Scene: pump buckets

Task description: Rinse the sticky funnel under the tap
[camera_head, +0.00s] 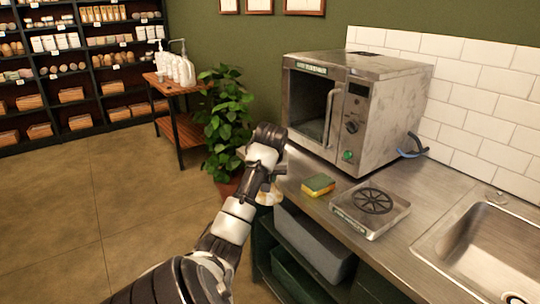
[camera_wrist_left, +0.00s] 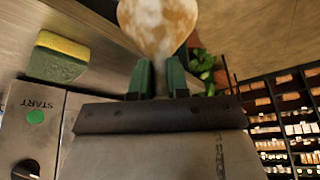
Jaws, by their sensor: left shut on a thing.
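The funnel (camera_wrist_left: 158,25) is whitish with brown stains and sits between the green fingertips of my left gripper (camera_wrist_left: 158,80) in the left wrist view. My left gripper is shut on it. In the head view the funnel (camera_head: 268,197) shows only in small part behind my arm, near the counter's left end. The steel sink (camera_head: 490,250) is at the far right of the head view, away from the gripper. No tap spout can be made out. My right gripper is not in view.
A steel oven (camera_head: 352,110) stands on the counter. A yellow-green sponge (camera_head: 318,185) and a square device with a round black grille (camera_head: 371,208) lie before it. A plant (camera_head: 225,125) stands left of the counter. A grey bin (camera_head: 312,240) sits below.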

